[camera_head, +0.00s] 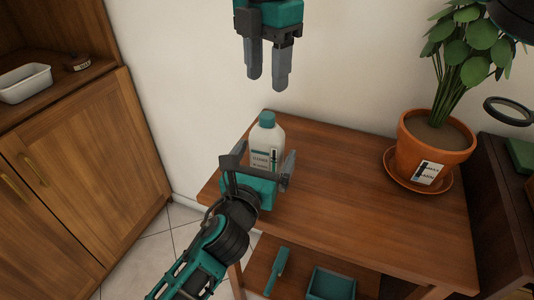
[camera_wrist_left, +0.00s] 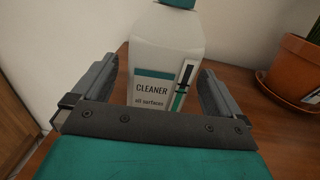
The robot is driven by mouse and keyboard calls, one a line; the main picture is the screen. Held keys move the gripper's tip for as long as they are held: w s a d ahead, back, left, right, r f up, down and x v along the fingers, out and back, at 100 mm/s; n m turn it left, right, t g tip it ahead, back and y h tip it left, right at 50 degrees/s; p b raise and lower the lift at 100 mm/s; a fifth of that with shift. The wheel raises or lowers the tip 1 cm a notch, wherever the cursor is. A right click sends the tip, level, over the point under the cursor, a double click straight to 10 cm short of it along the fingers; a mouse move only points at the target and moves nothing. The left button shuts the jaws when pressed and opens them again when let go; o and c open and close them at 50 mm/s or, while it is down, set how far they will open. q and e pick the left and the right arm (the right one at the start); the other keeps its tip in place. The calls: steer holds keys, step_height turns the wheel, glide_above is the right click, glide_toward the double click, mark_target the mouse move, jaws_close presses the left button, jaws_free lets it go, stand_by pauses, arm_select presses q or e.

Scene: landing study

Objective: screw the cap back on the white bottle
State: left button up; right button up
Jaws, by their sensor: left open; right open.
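The white bottle (camera_head: 266,139), labelled as cleaner, stands upright on the wooden table near its left back corner. A teal cap (camera_head: 267,118) sits on its top; I cannot tell how tightly. In the left wrist view the bottle (camera_wrist_left: 166,55) fills the middle, with only the lower edge of the cap (camera_wrist_left: 178,3) showing. My left gripper (camera_head: 262,165) is open, its fingers on either side of the bottle, with gaps visible in the wrist view. My right gripper (camera_head: 267,80) is open and empty, pointing down above the cap and apart from it.
A potted plant (camera_head: 432,140) on a saucer stands on the table (camera_head: 340,200) at the right. The table's middle is clear. A teal bin (camera_head: 330,283) and a teal brush-like item (camera_head: 278,270) lie on the lower shelf. A wooden cabinet (camera_head: 80,160) stands left.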

arm_select(q)
steer(key=shift+x, duration=1.4)
steer(key=shift+s, duration=0.1)
